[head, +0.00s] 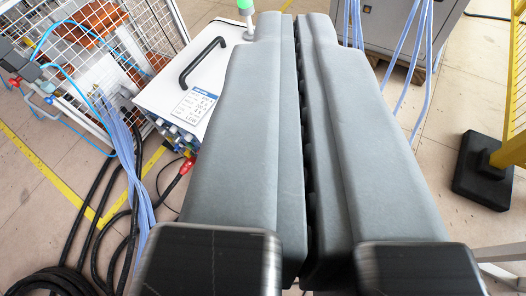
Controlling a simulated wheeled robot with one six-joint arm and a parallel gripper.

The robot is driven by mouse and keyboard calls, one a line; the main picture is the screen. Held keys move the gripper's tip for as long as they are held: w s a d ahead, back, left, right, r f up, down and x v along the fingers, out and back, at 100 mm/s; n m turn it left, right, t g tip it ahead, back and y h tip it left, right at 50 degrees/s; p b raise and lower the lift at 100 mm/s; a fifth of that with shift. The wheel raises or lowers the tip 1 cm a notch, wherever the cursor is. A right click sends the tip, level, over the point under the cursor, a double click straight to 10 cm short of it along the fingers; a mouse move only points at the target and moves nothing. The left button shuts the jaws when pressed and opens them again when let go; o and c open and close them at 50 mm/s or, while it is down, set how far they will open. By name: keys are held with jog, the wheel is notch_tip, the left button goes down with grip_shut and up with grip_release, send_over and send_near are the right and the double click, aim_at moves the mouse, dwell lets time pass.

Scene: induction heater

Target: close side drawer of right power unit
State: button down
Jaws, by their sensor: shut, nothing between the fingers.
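My gripper (297,28) fills the middle of the head view. Its two long grey fingers lie side by side with only a thin dark seam between them, shut and empty. A white unit (165,98) with a black handle and a printed label stands to the left of the fingers. A grey cabinet (385,28) stands behind the fingers at the top right, partly hidden by them. I cannot tell which of these is the right power unit. No side drawer can be made out, and the fingers hide much of the middle.
A wire-mesh fence (100,50) stands at the upper left. Blue hoses (130,160) and black cables (85,235) run down the left side to the floor. A yellow post (510,150) on a black foot (482,172) stands at the right. Bare floor (440,115) shows between cabinet and post.

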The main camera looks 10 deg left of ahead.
jog(key=w+f+m+g+y, duration=0.1)
jog(key=w+f+g, duration=0.1)
jog(key=w+f, duration=0.9)
jog(key=w+f+m+g, duration=0.1)
jog(key=w+f+g, duration=0.1)
jog(key=w+f, duration=0.95)
notch_tip(320, 180, down, 32)
jog(key=w+a+m+g+y, duration=0.1)
jog(key=w+g+y, duration=0.1)
jog(key=g, duration=0.2)
jog(key=w+a+f, duration=0.5)
jog(key=w+f, duration=0.2)
jog(key=f, duration=0.1)
jog(key=shift+w+a, duration=0.4)
jog(key=shift+f, duration=0.1)
